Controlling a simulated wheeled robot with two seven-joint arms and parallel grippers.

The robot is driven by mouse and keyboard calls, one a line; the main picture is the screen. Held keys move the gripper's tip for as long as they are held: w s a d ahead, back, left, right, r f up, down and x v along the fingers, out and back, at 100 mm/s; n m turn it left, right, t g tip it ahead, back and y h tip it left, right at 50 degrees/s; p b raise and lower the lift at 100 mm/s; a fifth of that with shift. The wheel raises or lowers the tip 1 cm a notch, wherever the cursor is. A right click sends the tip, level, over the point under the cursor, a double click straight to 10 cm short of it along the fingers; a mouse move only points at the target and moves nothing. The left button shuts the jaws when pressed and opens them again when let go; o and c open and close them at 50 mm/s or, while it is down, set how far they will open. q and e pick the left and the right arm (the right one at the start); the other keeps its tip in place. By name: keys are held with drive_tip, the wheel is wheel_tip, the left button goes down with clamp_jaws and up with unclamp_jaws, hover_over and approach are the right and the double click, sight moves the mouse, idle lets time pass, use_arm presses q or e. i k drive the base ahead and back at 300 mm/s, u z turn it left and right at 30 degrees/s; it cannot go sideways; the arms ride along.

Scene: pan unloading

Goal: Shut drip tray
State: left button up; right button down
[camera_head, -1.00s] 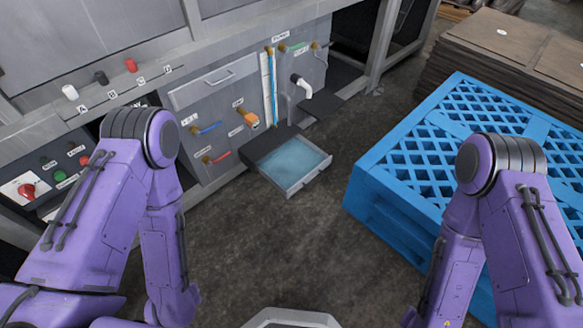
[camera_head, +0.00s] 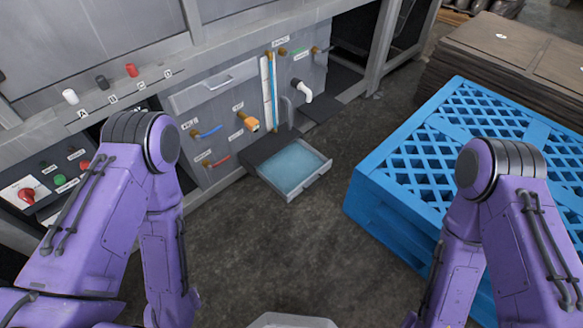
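The drip tray (camera_head: 311,183) is a shallow grey tray low on the machine's front, holding pale blue liquid. It is pulled out over the floor, with a small handle on its front wall. A dark housing (camera_head: 262,152) sits behind it at the foot of the machine. My two purple arms show at the left and right of the view, both apart from the tray. Neither gripper shows; the arms run out of the bottom of the picture.
A blue pallet (camera_head: 400,185) stands to the right of the tray, with bare floor between them. The machine panel has a closed drawer (camera_head: 205,88), a white spout (camera_head: 302,90), an orange valve (camera_head: 251,124) and blue (camera_head: 207,131) and red (camera_head: 217,161) levers. Brown stacked sheets (camera_head: 480,60) stand behind the pallet.

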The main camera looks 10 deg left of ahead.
sight(289, 172)
drive_tip(key=z, duration=1.7)
drive_tip(key=i, duration=0.65)
drive_tip(key=u, duration=2.7)
